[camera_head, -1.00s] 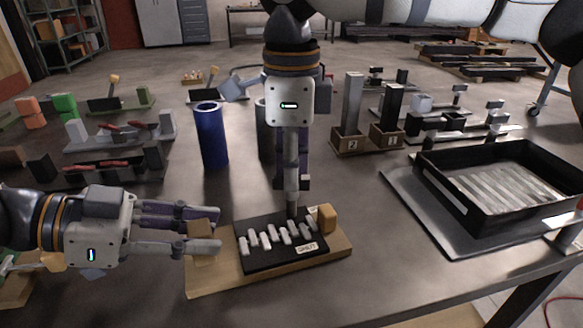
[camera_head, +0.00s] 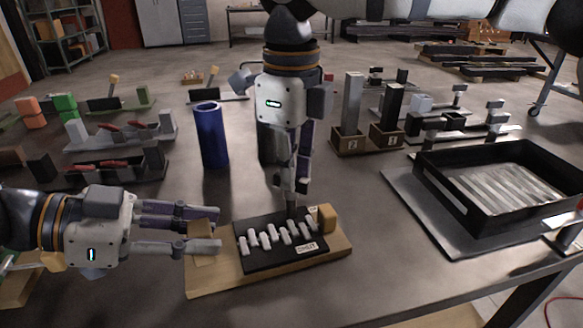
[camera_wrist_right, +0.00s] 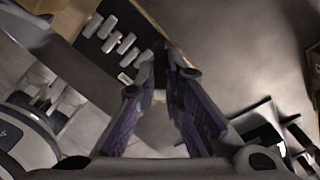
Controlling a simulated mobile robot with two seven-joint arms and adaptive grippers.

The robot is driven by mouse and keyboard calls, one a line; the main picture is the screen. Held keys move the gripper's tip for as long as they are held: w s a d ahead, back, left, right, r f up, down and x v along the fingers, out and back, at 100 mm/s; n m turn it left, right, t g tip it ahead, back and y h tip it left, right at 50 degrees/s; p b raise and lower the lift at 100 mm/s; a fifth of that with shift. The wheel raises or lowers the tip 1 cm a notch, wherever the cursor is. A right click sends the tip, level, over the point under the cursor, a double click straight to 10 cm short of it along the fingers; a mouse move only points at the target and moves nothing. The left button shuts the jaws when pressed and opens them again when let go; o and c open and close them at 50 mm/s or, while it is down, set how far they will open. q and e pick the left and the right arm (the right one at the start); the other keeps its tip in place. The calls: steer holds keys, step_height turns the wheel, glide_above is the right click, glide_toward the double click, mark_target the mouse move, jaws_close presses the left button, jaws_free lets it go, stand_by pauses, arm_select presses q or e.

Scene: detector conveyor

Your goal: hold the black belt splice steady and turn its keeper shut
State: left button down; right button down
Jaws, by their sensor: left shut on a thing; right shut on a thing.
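The black belt splice (camera_head: 262,262) lies on a wooden board (camera_head: 215,286) near the table's front edge, with several pale lacing pieces across it. The splice also shows in the right wrist view (camera_wrist_right: 92,52). My left gripper (camera_head: 212,230) is shut on the tan block (camera_head: 201,252) at the board's left end. My right gripper (camera_head: 291,188) points straight down at the splice's back edge, shut on a slim grey upright part (camera_head: 292,210), seemingly the keeper; the fingers hide most of it. In the right wrist view the fingertips (camera_wrist_right: 168,72) stand close together beside the splice.
A tan block (camera_head: 327,218) stands at the board's right end, close to my right gripper. A blue cylinder (camera_head: 211,136) and a dark cylinder stand behind. A black tray (camera_head: 445,195) is at the right. Several fixtures fill the left and back. Table right of the board is clear.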

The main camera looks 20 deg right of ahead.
steer(key=c, duration=1.7)
jaws_free()
step_height(320, 180, up, 12)
